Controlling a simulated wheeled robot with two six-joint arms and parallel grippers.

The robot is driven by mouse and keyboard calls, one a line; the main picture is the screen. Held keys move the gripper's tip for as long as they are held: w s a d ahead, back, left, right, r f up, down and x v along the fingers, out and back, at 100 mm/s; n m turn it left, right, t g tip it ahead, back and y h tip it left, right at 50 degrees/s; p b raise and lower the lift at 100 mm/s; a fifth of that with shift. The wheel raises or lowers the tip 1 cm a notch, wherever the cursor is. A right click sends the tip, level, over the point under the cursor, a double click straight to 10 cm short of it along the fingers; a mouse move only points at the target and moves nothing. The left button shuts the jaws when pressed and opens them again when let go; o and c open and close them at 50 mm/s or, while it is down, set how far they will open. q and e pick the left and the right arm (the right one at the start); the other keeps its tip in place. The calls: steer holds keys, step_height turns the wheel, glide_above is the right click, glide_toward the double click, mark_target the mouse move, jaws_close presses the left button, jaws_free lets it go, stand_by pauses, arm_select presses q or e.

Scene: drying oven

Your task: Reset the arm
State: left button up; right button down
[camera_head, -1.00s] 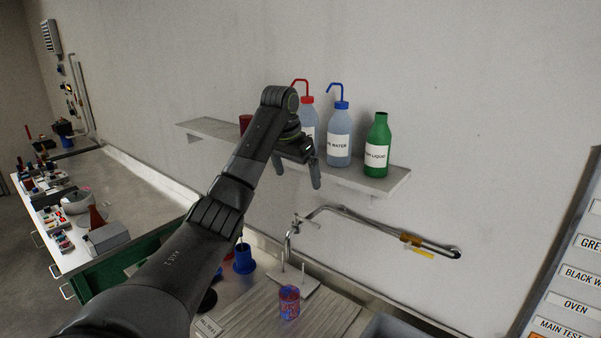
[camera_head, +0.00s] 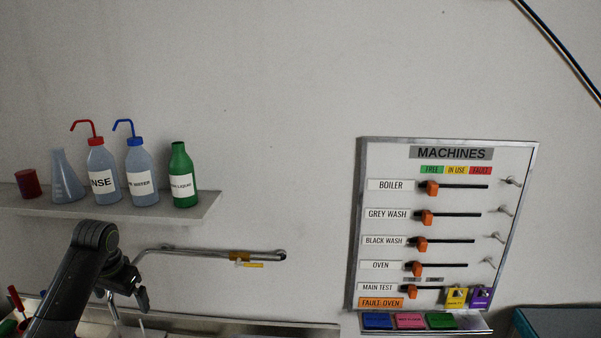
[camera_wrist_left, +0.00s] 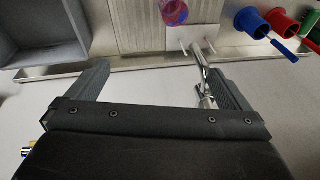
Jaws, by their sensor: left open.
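My left arm comes in at the lower left of the head view, and its gripper (camera_head: 128,302) hangs below the wall shelf, in front of the wall near the tap. In the left wrist view the two fingers of the gripper (camera_wrist_left: 162,78) are spread wide with nothing between them. The tap (camera_wrist_left: 203,78) shows behind the right finger there. My right gripper is not in view.
A wall shelf (camera_head: 110,212) holds a red cup, a flask, two wash bottles (camera_head: 102,172) and a green bottle (camera_head: 182,178). A MACHINES board (camera_head: 450,160) hangs at right. Cups (camera_wrist_left: 252,22) and a grey basin (camera_wrist_left: 35,35) show in the wrist view.

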arm_select(q)
steer(key=s+d+f, duration=0.4)
steer(key=s+f, duration=0.5)
steer(key=s+d+f, duration=0.4)
steer(key=s+f, duration=0.4)
steer(key=s, duration=0.1)
steer(key=s+d+n+t, duration=0.1)
steer(key=s+d, duration=0.1)
steer(key=s, duration=0.8)
steer(key=s+d+n, duration=0.1)
steer(key=s+d, duration=0.2)
steer(key=s, duration=0.7)
step_height(320, 180, down, 33)
steer(key=s+a+g+b, duration=0.1)
steer(key=a+b, duration=0.1)
steer(key=b, duration=0.6)
steer(key=s+f+b, duration=0.3)
steer(key=s+f, duration=0.4)
steer(key=f, duration=0.3)
steer(key=s+d+f+g+b, duration=0.1)
steer(key=s+f+b, duration=0.2)
steer(key=s+f, duration=0.5)
step_height(320, 180, down, 4)
steer(key=shift+d+r, duration=0.15)
steer(key=shift+r, duration=0.1)
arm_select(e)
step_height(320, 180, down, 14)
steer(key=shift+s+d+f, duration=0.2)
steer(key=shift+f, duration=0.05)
